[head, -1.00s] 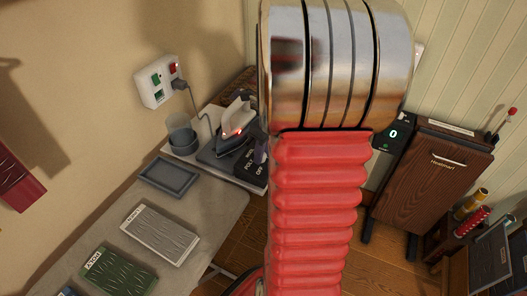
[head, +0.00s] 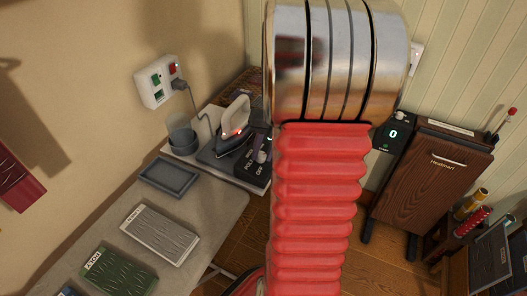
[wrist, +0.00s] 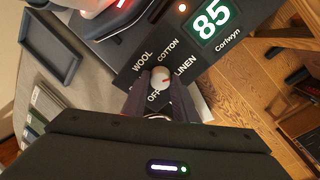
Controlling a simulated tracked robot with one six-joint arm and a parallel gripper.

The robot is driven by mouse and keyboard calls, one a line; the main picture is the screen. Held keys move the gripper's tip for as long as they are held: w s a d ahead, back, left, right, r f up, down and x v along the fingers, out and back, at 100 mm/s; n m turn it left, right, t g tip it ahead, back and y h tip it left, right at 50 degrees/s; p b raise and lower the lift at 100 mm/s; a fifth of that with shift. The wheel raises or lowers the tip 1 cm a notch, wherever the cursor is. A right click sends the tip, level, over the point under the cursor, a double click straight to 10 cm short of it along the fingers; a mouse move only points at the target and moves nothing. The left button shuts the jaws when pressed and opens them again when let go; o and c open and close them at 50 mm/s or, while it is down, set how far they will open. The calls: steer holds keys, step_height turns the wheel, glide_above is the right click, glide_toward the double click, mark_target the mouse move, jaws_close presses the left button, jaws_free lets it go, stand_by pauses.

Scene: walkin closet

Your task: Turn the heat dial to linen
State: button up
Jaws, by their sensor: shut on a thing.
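The heat dial (wrist: 160,76) is a small pale round knob with a short red mark, on a dark panel (wrist: 200,52). Around it I read WOOL, COTTON, LINEN and OFF in the wrist view. The red mark looks to face right, towards the LINEN side, but it is too small to be sure. My gripper (wrist: 160,90) is shut on the dial, its two dark fingers at the knob's sides. POLY and OFF labels show on the panel in the head view, where my arm hides most of the gripper.
A lit display reads 85 above the dial. The iron (head: 234,132) with a red light stands beside the panel. A grey tray (head: 169,176), folded cloths (head: 160,234) and a cup (head: 182,137) are to the left. A wall switch box (head: 160,82) is behind.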

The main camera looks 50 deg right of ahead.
steer(key=shift+w+r+m, duration=0.1)
steer(key=shift+w+m, duration=0.05)
steer(key=shift+m, duration=0.15)
steer(key=o, duration=1)
steer(key=v, duration=1.3)
steer(key=shift+d+r, duration=0.1)
steer(key=shift+r, duration=0.2)
